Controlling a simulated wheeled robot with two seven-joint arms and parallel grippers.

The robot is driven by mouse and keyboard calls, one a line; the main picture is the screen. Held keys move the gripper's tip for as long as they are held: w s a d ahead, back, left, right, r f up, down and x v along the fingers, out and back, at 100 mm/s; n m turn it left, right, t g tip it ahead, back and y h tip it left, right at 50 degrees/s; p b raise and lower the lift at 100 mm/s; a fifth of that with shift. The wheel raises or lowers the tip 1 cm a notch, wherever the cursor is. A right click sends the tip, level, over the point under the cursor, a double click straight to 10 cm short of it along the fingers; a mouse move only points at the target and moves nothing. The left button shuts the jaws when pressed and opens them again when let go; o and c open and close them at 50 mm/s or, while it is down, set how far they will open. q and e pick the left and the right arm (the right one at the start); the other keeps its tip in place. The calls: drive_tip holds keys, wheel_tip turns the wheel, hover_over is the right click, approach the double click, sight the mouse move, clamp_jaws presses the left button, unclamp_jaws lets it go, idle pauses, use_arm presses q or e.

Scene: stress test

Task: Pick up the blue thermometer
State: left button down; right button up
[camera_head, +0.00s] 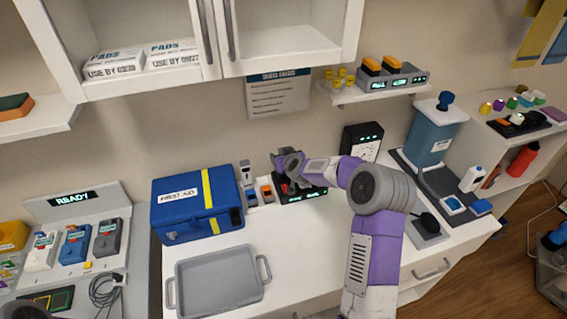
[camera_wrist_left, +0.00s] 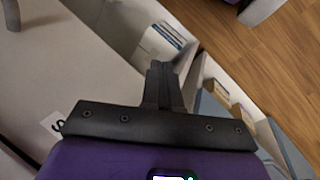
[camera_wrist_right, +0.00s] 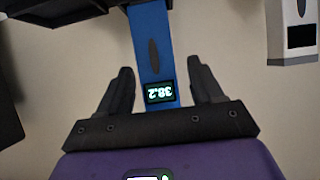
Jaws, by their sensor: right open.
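The blue thermometer (camera_wrist_right: 154,45) stands between my right gripper's fingers in the right wrist view, its small screen reading 38.2. My right gripper (camera_wrist_right: 160,68) is open, with a finger on each side and gaps between fingers and thermometer. In the head view my right gripper (camera_head: 283,163) is over a dark stand (camera_head: 307,193) with green lights, and the blue thermometer cannot be made out behind it. My left gripper (camera_wrist_left: 164,72) has its fingers together and empty, over the counter edge.
A white and grey device (camera_head: 246,173) stands just left of the right gripper; a pale one also shows in the right wrist view (camera_wrist_right: 290,25). A blue first-aid box (camera_head: 197,204) and grey tray (camera_head: 217,303) lie further left. The counter front is clear.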

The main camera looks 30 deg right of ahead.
drive_tip(key=c, duration=1.1)
